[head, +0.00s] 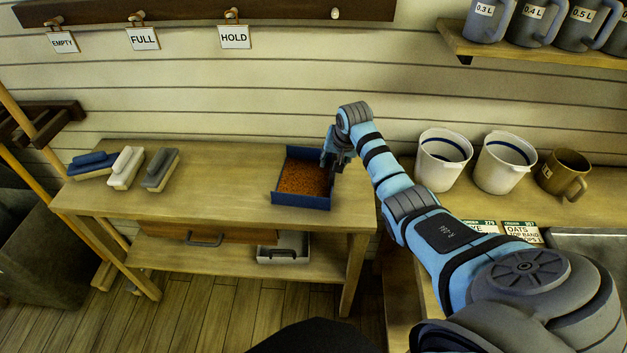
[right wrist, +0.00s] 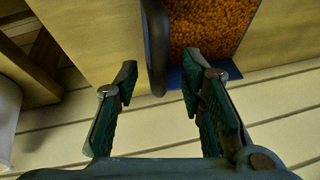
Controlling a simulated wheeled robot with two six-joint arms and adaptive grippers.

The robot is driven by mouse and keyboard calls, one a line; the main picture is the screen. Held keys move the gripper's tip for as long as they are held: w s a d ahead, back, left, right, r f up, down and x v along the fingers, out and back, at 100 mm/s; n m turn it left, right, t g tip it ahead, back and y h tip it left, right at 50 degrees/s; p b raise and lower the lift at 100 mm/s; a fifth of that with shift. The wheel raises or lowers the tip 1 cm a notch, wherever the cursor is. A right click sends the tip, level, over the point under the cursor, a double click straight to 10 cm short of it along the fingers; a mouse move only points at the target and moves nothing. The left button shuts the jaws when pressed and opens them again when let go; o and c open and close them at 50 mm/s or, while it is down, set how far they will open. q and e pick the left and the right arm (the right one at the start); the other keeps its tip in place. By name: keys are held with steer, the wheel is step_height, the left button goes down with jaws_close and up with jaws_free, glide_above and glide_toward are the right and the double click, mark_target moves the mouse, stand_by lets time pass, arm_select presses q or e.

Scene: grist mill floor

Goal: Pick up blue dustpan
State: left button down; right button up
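The blue dustpan (head: 302,200) lies on the wooden bench near its right end and holds a layer of orange-brown grain. In the right wrist view its grain-filled pan (right wrist: 244,72) is at the top, with a dark handle (right wrist: 156,45) beside it. My right gripper (head: 337,160) is at the dustpan's right side. In the wrist view the right gripper (right wrist: 160,78) is open, with the handle between its fingers and gaps on both sides. The head view partly hides the handle behind the gripper. My left gripper is not in view.
A blue brush (head: 93,160), a white brush (head: 126,168) and a grey brush (head: 160,169) lie on the bench's left (head: 220,165). White buckets (head: 444,160) and a brown mug (head: 563,172) stand on the right-hand counter. The bench middle is clear.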

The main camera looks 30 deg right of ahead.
steer(key=shift+x, duration=1.1)
steer(key=shift+r, duration=0.1)
steer(key=shift+c, duration=0.3)
jaws_close()
